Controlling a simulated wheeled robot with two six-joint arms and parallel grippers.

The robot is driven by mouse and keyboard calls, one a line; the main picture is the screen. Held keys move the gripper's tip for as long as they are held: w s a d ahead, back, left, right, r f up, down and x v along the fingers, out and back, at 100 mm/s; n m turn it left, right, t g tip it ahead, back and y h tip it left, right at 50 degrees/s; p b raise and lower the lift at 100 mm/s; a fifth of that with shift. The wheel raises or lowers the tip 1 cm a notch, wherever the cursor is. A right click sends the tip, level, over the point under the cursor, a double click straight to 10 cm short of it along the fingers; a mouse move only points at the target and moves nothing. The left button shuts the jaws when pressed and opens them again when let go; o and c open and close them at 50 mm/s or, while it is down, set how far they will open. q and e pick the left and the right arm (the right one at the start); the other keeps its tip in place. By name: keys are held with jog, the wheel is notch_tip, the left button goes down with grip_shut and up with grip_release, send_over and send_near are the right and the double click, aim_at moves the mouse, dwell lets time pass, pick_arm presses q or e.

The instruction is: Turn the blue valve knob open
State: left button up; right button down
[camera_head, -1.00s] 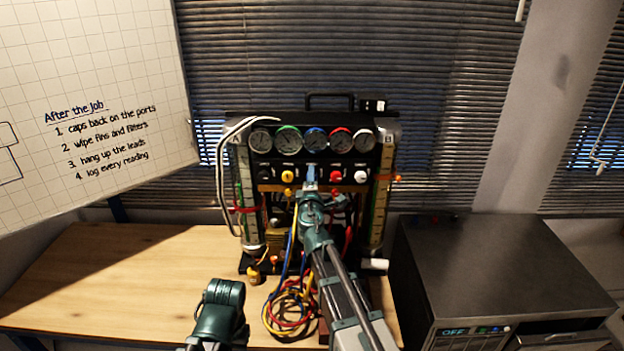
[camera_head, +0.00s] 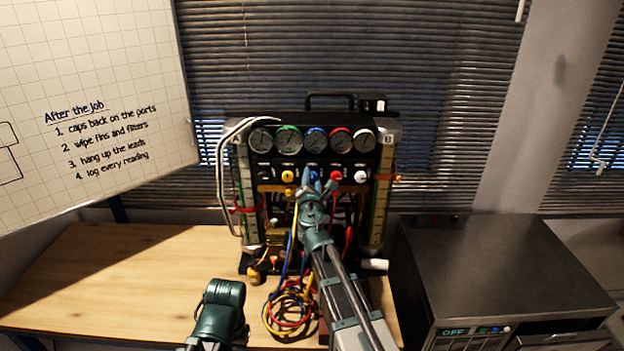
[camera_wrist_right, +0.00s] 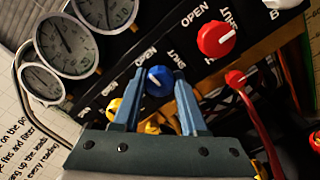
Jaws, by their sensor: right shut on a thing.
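The blue valve knob (camera_wrist_right: 159,80) shows in the right wrist view on the black panel, between labels reading OPEN and SHUT. My right gripper (camera_wrist_right: 157,92) has its two blue fingers on either side of the knob and is shut on it. In the head view, my right gripper (camera_head: 316,181) is at the panel below the middle gauge, and its fingers mostly hide the knob. Of my left arm, only a teal part shows at the bottom of the head view; its fingers are not visible.
A red knob (camera_wrist_right: 216,40) and a yellow knob (camera_head: 288,176) flank the blue one closely. A row of gauges (camera_head: 289,140) is above. Coloured hoses (camera_head: 288,305) lie coiled on the wooden table (camera_head: 120,270). A dark metal unit (camera_head: 500,265) stands at right.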

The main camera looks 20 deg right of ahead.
jog(key=shift+s, duration=0.1)
dwell(0.3)
jog(key=shift+c, duration=2.2)
grip_release()
